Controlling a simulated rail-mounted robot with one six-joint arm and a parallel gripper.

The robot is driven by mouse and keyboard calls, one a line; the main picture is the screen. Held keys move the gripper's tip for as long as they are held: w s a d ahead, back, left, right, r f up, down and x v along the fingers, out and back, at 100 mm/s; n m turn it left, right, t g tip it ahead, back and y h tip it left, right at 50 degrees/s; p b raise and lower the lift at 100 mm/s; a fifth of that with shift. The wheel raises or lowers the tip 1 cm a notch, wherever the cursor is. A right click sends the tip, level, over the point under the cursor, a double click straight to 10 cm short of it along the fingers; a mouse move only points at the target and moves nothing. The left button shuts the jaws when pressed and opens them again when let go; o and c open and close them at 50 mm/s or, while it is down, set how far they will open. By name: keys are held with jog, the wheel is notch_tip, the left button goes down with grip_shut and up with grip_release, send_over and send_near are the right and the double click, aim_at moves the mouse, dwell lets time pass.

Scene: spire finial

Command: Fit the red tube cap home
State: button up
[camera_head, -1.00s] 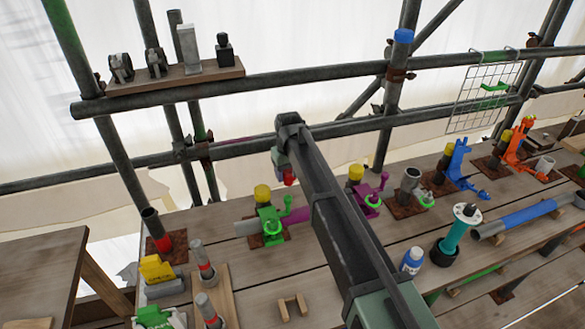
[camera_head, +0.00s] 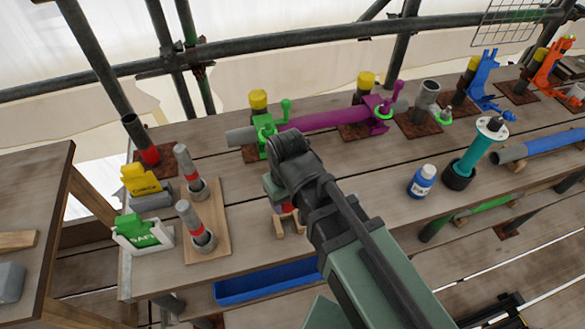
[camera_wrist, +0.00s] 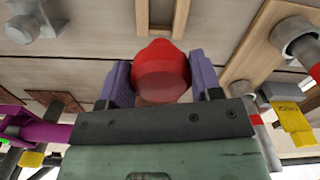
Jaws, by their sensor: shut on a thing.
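The red tube cap (camera_wrist: 160,72) is between the two purple-grey fingers of my gripper (camera_wrist: 163,85) in the wrist view. The fingers are shut on its sides. In the head view a small red part of the cap (camera_head: 287,207) shows below my gripper (camera_head: 283,200), mostly hidden by the wrist. The cap appears in front of a small wooden cradle (camera_head: 290,226); whether they touch I cannot tell.
A wooden board (camera_head: 212,225) with two red-banded grey posts lies left of my gripper. Yellow (camera_head: 140,180) and green (camera_head: 137,232) tags stand beside it. Behind is a green clamp (camera_head: 266,132) with a purple tube (camera_head: 325,119). A blue-and-white bottle (camera_head: 422,181) stands right.

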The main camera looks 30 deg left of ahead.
aim_at(277, 219)
jog(key=shift+s+f, duration=0.1)
jog(key=shift+s, duration=0.2)
jog(key=shift+w+d, duration=0.1)
jog(key=shift+f, duration=0.3)
jog(key=shift+f+b, duration=4)
jog(key=shift+b, duration=0.25)
jog(key=o, duration=1.2)
